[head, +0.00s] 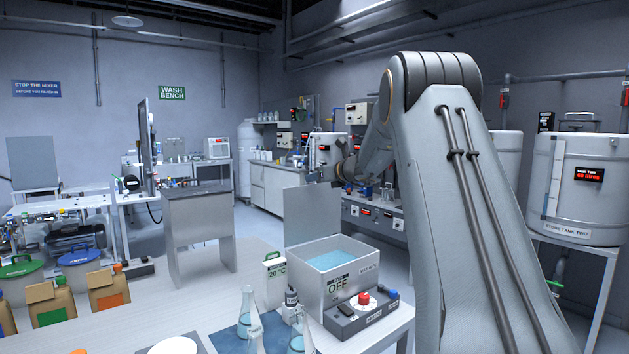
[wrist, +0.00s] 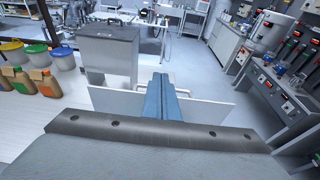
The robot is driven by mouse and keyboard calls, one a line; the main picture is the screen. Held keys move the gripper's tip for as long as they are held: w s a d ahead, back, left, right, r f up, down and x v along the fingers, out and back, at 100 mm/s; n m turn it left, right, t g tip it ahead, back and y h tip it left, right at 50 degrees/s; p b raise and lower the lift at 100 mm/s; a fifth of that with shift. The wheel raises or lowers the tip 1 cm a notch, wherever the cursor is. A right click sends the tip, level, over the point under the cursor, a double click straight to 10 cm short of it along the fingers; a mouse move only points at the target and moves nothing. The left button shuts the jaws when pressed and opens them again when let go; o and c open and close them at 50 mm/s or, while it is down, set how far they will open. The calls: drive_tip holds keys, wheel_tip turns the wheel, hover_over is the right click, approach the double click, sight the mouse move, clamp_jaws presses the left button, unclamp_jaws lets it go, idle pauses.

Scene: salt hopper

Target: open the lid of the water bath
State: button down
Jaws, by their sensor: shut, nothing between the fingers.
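The water bath (head: 335,290) is a grey open-topped box at the front of the bench, with blue water (head: 330,260) showing inside and a display reading OFF. Its lid (head: 311,214) is a flat pale panel standing upright at the bath's back edge. My gripper (head: 318,178) is above and behind the lid's top edge in the head view, small and partly hidden by my arm. In the wrist view my gripper (wrist: 161,76) shows blue fingers shut together with nothing between them. They reach across a wide white panel (wrist: 115,103), likely the lid; I cannot tell if they touch it.
A red-button control box (head: 362,305) stands before the bath. Open floor lies between the benches.

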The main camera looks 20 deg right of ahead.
drive_tip(key=shift+r, duration=0.15)
drive_tip(key=s+d+r+b, duration=0.1)
drive_tip(key=s+r, duration=0.4)
drive_tip(key=r, duration=0.7)
drive_tip(key=s+a+f+n+g, duration=0.3)
drive_tip(key=s+a+f+n, duration=0.25)
drive_tip(key=f, duration=0.35)
drive_tip(key=s+a+f+n+g, duration=0.2)
drive_tip(key=s+a+f+n, duration=0.3)
drive_tip(key=f, duration=0.3)
drive_tip(key=s+a+f+n+g, duration=0.35)
drive_tip(key=s+a+f, duration=0.2)
drive_tip(key=f, duration=0.35)
drive_tip(key=s+a+f+n+g+h, duration=0.1)
drive_tip(key=s+f+n, duration=0.4)
drive_tip(key=s, duration=0.5)
drive_tip(key=s+a+f+n+g+h, duration=0.1)
drive_tip(key=s+a+f+n+g, duration=0.1)
drive_tip(key=s+f+n, duration=0.4)
drive_tip(key=s+a+f+n+g+h, duration=0.1)
drive_tip(key=s+a+f+n, duration=0.3)
drive_tip(key=s, duration=0.9)
drive_tip(key=f+n, duration=0.2)
drive_tip(key=n, duration=0.2)
drive_tip(key=shift+s+g+h+b, duration=0.3)
drive_tip(key=shift+s+g, duration=0.05)
